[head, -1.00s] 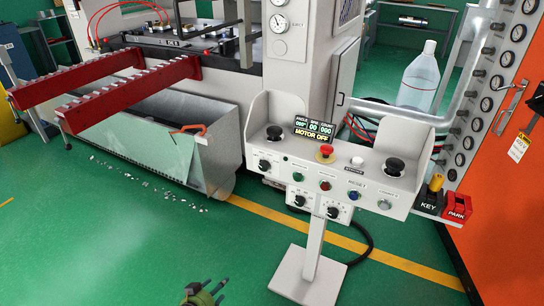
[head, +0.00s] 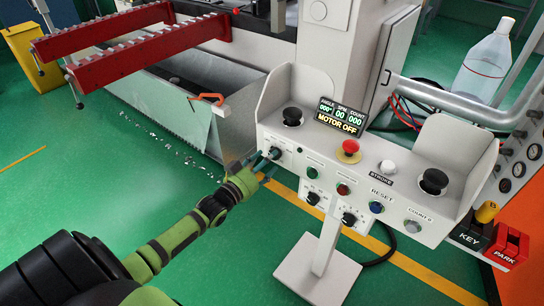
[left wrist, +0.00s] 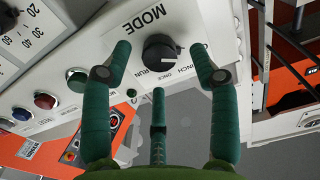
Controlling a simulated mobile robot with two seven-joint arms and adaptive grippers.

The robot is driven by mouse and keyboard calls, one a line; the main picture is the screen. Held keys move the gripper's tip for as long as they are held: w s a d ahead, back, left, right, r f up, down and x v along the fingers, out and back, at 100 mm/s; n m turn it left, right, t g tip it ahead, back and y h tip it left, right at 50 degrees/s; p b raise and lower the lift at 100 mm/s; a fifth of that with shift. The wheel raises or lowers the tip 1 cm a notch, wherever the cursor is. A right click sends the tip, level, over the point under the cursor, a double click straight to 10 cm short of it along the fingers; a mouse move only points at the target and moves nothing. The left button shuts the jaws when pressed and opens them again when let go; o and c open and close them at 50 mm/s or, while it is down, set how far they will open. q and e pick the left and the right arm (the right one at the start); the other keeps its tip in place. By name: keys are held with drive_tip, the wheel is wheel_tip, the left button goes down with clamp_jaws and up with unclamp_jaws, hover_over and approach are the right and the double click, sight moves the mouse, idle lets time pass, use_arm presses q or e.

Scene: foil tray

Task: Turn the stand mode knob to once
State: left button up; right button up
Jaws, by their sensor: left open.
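The control stand (head: 330,165) is a white panel on a post, its display reading MOTOR OFF. The black mode knob (left wrist: 160,53) shows in the left wrist view, below the word MODE, with INCH, ONCE and RUN labels around it. A pale mark is on the knob's face; I cannot tell which label it points to. My left gripper (head: 269,162) is at the panel's left end, where its fingers hide the knob in the head view. In the left wrist view my open green fingers (left wrist: 160,58) are spread around the knob, with no clear contact. My right gripper is out of view.
A red mushroom button (head: 348,147) and two black palm buttons (head: 293,116) sit on the panel's top. Lower dials (head: 349,218) and coloured buttons (head: 342,189) are close by. Red rails (head: 150,45) and a metal bin (head: 225,125) stand left. Green floor lies open at front left.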

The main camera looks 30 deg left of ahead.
use_arm(q)
drive_tip(key=shift+w+d, duration=0.1)
drive_tip(key=shift+w, duration=1.2)
drive_tip(key=c, duration=1.1)
drive_tip(key=shift+c, duration=0.2)
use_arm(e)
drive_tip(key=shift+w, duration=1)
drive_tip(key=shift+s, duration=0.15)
